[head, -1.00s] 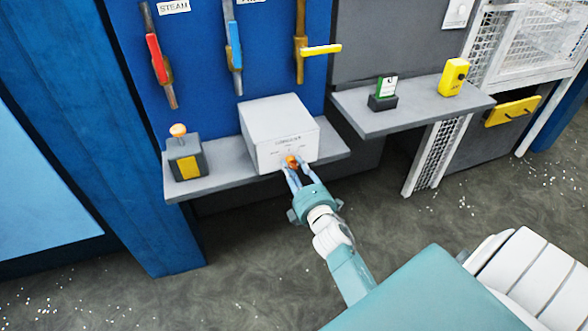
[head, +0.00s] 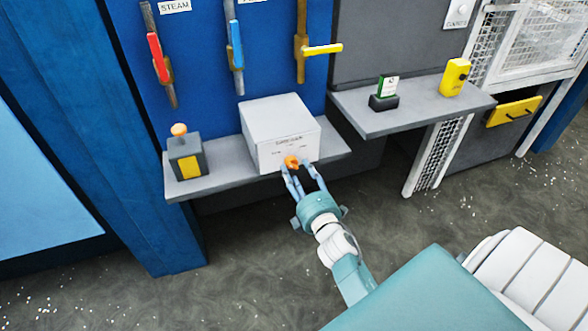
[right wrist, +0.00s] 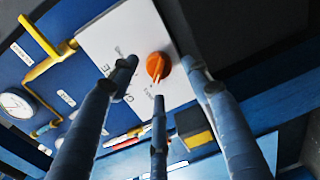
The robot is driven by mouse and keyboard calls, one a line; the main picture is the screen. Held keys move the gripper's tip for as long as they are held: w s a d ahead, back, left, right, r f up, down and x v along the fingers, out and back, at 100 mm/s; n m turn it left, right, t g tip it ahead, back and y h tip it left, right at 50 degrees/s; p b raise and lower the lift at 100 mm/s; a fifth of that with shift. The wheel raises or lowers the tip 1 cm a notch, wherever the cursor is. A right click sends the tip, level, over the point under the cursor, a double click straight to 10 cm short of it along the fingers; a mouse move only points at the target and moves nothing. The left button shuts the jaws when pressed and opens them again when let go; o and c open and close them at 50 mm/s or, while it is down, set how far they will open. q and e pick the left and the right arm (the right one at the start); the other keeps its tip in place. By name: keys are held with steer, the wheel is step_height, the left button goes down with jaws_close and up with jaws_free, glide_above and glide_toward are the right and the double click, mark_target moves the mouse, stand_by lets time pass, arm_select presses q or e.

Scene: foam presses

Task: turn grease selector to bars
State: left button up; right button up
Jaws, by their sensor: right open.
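The grease selector is a white box (head: 278,128) on the grey shelf, with an orange knob (head: 291,161) low on its front face. The knob also shows in the right wrist view (right wrist: 158,66), where its pointer ridge is visible. The printed labels around it are too blurred to read fully. My right gripper (head: 304,171) is open, its fingers spread in front of the box near the knob. In the right wrist view the fingers stand around the knob with visible gaps and do not grip it. My left gripper is not in view.
A grey box with an orange button (head: 179,129) stands left on the same shelf (head: 215,183). Red, blue and yellow levers (head: 322,49) hang above. A right shelf (head: 420,112) holds a green-and-white item (head: 386,88) and a yellow device (head: 455,77).

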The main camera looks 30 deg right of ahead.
steer(key=v, duration=0.9)
steer(key=shift+s, duration=0.25)
steer(key=s+a+f+m+g+y, duration=0.1)
steer(key=s+a+f+m+g, duration=0.2)
steer(key=f, duration=0.8)
steer(key=s+a+f+m+g+y, duration=0.2)
steer(key=s+a+f, duration=0.25)
steer(key=f, duration=0.65)
steer(key=s+a+f+m+g+y, duration=0.1)
steer(key=s+a+f+m+g, duration=0.2)
steer(key=f, duration=0.9)
steer(key=s+f+m+g, duration=0.1)
steer(key=s+f, duration=0.4)
steer(key=s, duration=0.5)
steer(key=s+f+m+g, duration=0.2)
steer(key=s+f+g, duration=0.2)
steer(key=s, duration=0.6)
steer(key=s+f+m+g, duration=0.2)
steer(key=s+f, duration=0.5)
steer(key=s, duration=0.3)
steer(key=shift+a+g, duration=0.25)
steer(key=shift+g, duration=0.05)
